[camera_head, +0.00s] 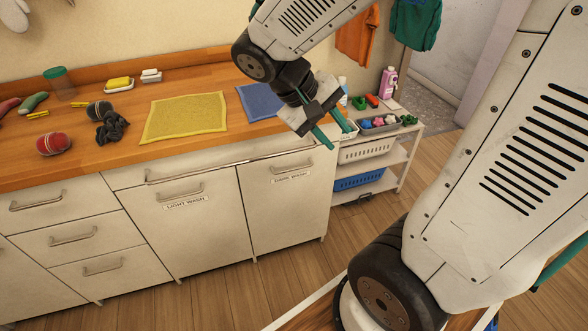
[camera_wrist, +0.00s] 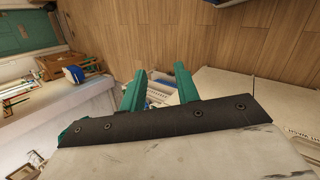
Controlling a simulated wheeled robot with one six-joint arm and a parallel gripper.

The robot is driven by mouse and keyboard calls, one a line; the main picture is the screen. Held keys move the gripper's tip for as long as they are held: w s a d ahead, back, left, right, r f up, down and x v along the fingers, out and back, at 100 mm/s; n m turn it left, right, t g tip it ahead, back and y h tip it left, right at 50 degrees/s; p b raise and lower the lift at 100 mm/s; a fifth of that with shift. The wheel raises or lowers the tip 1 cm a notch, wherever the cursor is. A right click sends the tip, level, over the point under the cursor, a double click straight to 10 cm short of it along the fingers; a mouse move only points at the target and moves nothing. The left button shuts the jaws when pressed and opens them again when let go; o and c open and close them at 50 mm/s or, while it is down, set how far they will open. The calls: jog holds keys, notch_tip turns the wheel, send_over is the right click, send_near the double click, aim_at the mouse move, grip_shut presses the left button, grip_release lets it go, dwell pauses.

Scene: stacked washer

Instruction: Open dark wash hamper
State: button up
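The dark wash hamper (camera_head: 290,215) is a tall white front under the counter in the head view, closed flush with the cabinet. It has a metal bar handle near its top and a "DARK WASH" label (camera_head: 290,177) below it. My gripper (camera_head: 340,138) has green fingers, spread apart and empty. It hangs above and to the right of the handle, near the counter's right end, apart from the hamper. The wrist view also shows the open fingers (camera_wrist: 160,83). A white panel (camera_wrist: 270,100) lies at right there, its label only partly readable.
The closed light wash hamper (camera_head: 205,235) and drawers (camera_head: 65,235) stand to the left. A white shelf cart (camera_head: 400,160) with baskets stands right of the hamper, behind my gripper. Cloths, soaps and other items lie on the wooden counter (camera_head: 215,80). The wooden floor (camera_head: 225,290) in front is clear.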

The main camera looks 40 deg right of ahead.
aim_at(294, 169)
jog(key=w+d+f+n+h, duration=0.1)
jog(key=w+d+f+h, duration=0.25)
jog(key=w+f, duration=0.3)
jog(key=w+d+f+n+h, duration=0.2)
jog(key=w+f+h, duration=0.2)
jog(key=w+f, duration=0.25)
jog(key=w+a+f+n+t, duration=0.1)
jog(key=w+f+n+t, duration=0.3)
jog(key=f, duration=0.7)
jog(key=w+a+f+n+t, duration=0.1)
jog(key=w+f+t, duration=0.55)
jog(key=f, duration=0.55)
jog(key=shift+n+t+h, duration=0.25)
jog(key=shift+n+t, duration=0.05)
jog(key=shift+t, duration=0.05)
jog(key=x, duration=0.7)
jog(key=shift+r, duration=0.2)
grip_shut()
